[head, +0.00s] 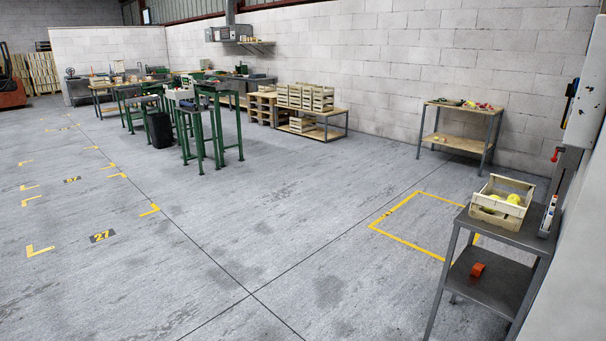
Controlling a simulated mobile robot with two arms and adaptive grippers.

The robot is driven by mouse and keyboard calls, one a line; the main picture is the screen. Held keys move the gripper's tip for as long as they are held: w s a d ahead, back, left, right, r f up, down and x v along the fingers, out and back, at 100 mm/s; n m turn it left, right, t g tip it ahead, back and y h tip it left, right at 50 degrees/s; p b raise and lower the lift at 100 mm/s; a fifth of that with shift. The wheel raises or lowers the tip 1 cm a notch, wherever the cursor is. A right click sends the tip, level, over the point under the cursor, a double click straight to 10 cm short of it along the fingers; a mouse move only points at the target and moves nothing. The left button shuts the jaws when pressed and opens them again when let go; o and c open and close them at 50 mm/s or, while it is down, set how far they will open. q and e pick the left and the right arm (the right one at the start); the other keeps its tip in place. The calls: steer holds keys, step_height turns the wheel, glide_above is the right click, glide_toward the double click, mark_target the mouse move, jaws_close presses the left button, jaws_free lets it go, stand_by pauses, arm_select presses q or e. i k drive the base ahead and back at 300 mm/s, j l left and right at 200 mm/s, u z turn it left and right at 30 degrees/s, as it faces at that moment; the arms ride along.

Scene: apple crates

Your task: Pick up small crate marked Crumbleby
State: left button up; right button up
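A small wooden crate (494,216) with yellow fruit in it stands on top of a grey metal table (487,234) at the right. Several more wooden crates (305,96) stand close together on a low bench by the back wall. No name can be read on any crate from here, so I cannot tell which is marked Crumbleby. Neither of my grippers is in view.
A wood-topped workbench (462,107) stands by the wall. Green-legged work tables (200,125) fill the back left. The grey floor (230,250) between is open, with yellow markings (397,233).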

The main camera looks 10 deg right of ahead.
mark_target(517, 206)
steer(key=i+j+z, duration=0.1)
steer(key=i+z, duration=0.15)
steer(key=i, duration=0.3)
steer(key=i+j+z, duration=0.25)
steer(key=i, duration=0.25)
steer(key=i+j+z, duration=0.2)
steer(key=i, duration=0.3)
steer(key=i+j+z, duration=0.25)
steer(key=i+j, duration=0.15)
steer(key=i+j+z, duration=0.45)
steer(key=z, duration=0.2)
steer(key=i+j+z, duration=0.3)
steer(key=j+z, duration=0.35)
steer(key=i+j+z, duration=0.1)
steer(key=j+z, duration=0.2)
steer(key=j, duration=0.15)
steer(key=j+z, duration=0.7)
steer(key=j, duration=0.7)
steer(key=i+j+z, duration=0.25)
steer(key=i+j, duration=0.2)
steer(key=j, duration=0.2)
steer(key=i+j+z, duration=0.15)
steer(key=j, duration=0.2)
